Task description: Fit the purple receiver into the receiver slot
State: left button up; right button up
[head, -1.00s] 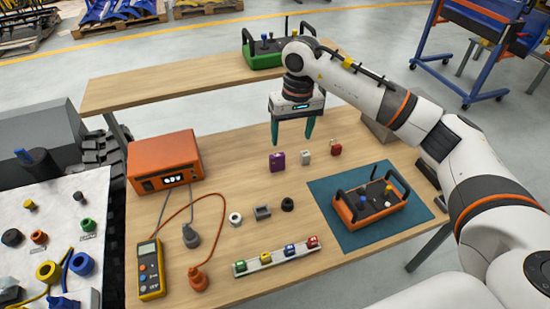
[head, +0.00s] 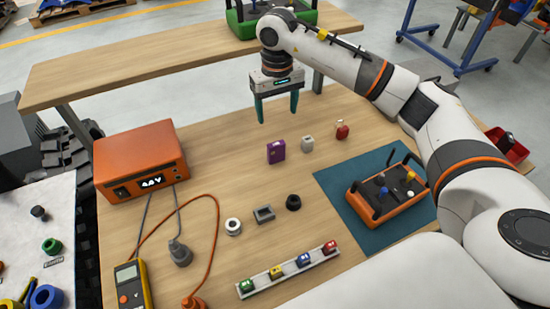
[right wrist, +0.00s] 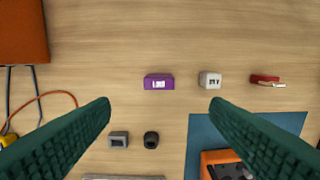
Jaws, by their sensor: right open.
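The purple receiver (head: 276,151), a small upright block with a pale label, stands on the wooden table (head: 225,135). It also shows in the right wrist view (right wrist: 158,82), just beyond the gap between my fingertips. My right gripper (head: 277,117) has two green fingers, spread wide and empty, hanging above the table behind the receiver in the head view; it is apart from it. The fingers also show in the right wrist view (right wrist: 160,102). My left gripper is in no view. I cannot make out the receiver slot in these frames.
A white block (head: 307,144) and a red one (head: 342,130) stand right of the receiver. An orange controller (head: 386,195) sits on a teal mat (head: 335,190). An orange power box (head: 140,165) stands left. Small rings and a rail (head: 288,270) lie in front.

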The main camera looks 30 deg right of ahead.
aim_at(276, 144)
notch_tip(276, 144, down, 8)
jog(key=shift+w+f+p, duration=0.1)
jog(key=shift+f+p, duration=0.05)
jog(key=shift+p, duration=0.3)
notch_tip(276, 144, down, 4)
jog(key=shift+a+f+p, duration=0.1)
jog(key=shift+f+p, duration=0.1)
jog(key=shift+p, duration=0.65)
jog(key=shift+f, duration=0.4)
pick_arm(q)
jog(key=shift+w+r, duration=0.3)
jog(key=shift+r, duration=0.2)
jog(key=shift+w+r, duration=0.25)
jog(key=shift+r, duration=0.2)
pick_arm(e)
jog(key=shift+c, duration=0.2)
jog(key=c, duration=1.1)
